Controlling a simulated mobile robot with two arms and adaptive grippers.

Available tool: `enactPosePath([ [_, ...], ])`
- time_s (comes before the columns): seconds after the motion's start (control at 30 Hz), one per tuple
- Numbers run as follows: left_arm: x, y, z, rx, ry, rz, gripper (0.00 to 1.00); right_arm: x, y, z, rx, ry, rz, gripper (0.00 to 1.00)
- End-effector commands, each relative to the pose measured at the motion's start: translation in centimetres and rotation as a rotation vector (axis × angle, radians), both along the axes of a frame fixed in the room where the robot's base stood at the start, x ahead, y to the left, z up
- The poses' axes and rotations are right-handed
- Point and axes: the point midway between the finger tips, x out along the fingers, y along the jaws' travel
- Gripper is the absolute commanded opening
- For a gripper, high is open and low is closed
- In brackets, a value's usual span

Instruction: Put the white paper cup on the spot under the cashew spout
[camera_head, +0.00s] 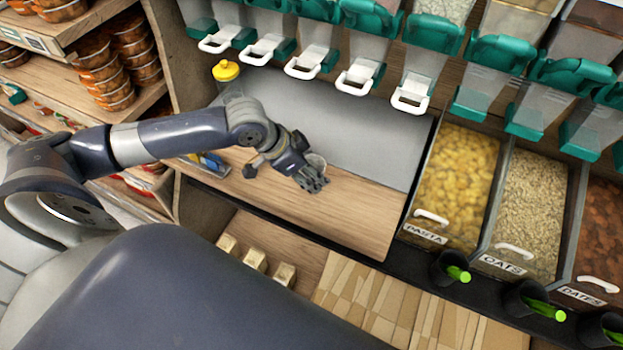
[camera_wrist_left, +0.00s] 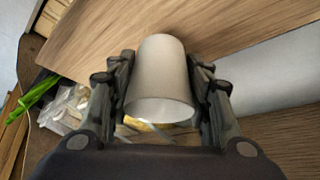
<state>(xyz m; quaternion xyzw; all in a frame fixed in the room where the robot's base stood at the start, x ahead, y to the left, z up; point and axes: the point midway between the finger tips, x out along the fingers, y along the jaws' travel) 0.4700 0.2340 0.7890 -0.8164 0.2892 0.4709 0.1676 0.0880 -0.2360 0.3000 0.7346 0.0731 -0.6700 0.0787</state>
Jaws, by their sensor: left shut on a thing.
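The white paper cup (camera_wrist_left: 162,75) is between the two fingers of my left gripper (camera_wrist_left: 162,95) in the left wrist view, and the fingers are shut on its sides. In the head view the left gripper (camera_head: 312,180) is over the wooden counter, and only a little of the cup (camera_head: 316,161) shows behind it. I cannot tell whether the cup touches the counter. Several dispenser spouts with white handles and teal parts (camera_head: 357,77) line the back above a grey panel. I cannot read which one is the cashew spout. My right gripper is not in view.
The grey panel (camera_head: 350,130) and the wooden counter (camera_head: 360,215) right of my gripper are clear. A yellow-topped bottle (camera_head: 226,72) stands at the back left. Bins of pasta (camera_head: 458,175), oats (camera_head: 530,200) and dates (camera_head: 603,225) border the right. A wooden shelf with jars (camera_head: 105,65) is at left.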

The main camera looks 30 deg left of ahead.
Motion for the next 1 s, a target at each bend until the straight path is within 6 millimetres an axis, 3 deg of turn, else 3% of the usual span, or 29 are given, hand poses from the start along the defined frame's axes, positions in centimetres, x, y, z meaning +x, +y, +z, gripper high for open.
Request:
enactPosePath([
  [0.23, -0.2, -0.1, -3.2, 0.0, 0.002, 0.0, 0.36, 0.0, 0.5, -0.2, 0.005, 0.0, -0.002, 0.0],
  [0.6, -0.2, -0.1, -3.7, 0.001, 0.003, 0.0, 0.36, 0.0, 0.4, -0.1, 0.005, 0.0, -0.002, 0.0],
  [0.63, -0.2, -0.1, -3.6, 0.001, 0.002, 0.0, 0.52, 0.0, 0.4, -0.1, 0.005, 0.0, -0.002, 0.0],
  [0.7, -0.2, -0.1, -3.6, 0.001, 0.002, 0.0, 0.67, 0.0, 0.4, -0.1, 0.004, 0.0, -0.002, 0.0],
  [1.0, -0.2, 0.0, -3.6, 0.002, 0.001, -0.001, 0.67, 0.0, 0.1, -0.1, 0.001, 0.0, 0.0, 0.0],
])
